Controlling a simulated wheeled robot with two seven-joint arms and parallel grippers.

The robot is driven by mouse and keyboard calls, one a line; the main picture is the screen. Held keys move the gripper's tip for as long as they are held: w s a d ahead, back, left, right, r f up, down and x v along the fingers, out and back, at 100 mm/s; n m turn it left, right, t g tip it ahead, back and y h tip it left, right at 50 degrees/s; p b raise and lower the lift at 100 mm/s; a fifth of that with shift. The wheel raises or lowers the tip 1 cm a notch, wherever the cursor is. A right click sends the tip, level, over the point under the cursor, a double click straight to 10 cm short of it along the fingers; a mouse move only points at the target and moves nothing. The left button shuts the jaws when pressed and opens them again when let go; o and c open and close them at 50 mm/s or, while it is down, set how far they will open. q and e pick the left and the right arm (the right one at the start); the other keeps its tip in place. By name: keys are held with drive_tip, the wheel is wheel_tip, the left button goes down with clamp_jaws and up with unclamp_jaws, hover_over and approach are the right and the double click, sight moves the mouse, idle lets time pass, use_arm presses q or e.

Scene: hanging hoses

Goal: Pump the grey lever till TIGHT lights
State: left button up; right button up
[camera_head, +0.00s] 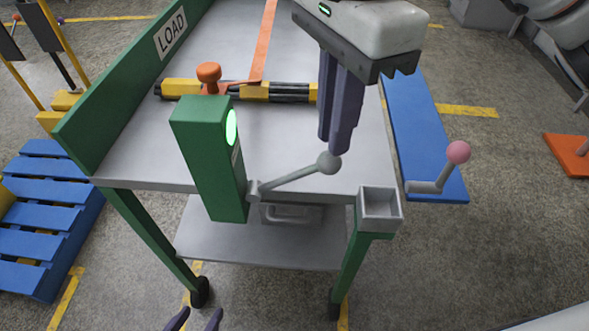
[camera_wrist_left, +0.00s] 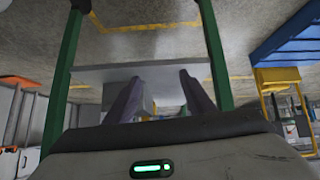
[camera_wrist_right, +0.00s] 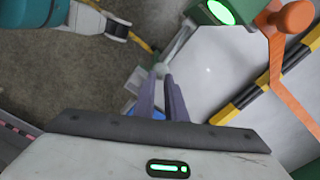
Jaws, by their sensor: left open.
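The grey lever (camera_head: 291,178) angles up to the right from the green post (camera_head: 211,160) to a grey ball knob (camera_head: 329,162). A round lamp (camera_head: 231,127) on the post glows green; I cannot read the label beside it. My right gripper (camera_head: 336,150) points down at the knob with its fingers close together; the knob shows at its fingertips in the right wrist view (camera_wrist_right: 160,70). I cannot tell whether the fingers grip it or only touch it. My left gripper (camera_head: 195,320) is open and empty, low in front of the cart.
The cart top (camera_head: 290,140) carries a yellow-black bar (camera_head: 287,92) with an orange knob (camera_head: 208,73) and orange strap. A small grey cup (camera_head: 381,205) sits at its front right corner. A pink-knobbed crank (camera_head: 458,153) stands right, a blue pallet (camera_head: 40,215) left.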

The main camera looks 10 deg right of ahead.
use_arm(q)
drive_tip(key=shift+s+f, duration=0.4)
use_arm(e)
drive_tip(key=shift+r, duration=0.25)
drive_tip(key=shift+r+p, duration=0.35)
drive_tip(key=shift+p, duration=0.15)
wheel_tip(320, 180, up, 3)
drive_tip(key=shift+f+p, duration=0.15)
drive_tip(key=shift+p, duration=0.9)
drive_tip(key=shift+r+p, duration=0.55)
drive_tip(key=shift+r, duration=0.1)
use_arm(q)
drive_tip(key=shift+w+d+r, duration=0.1)
drive_tip(key=shift+r, duration=0.95)
drive_tip(key=shift+w+r, duration=0.1)
drive_tip(key=shift+r, duration=0.95)
use_arm(e)
drive_tip(key=shift+f, duration=0.1)
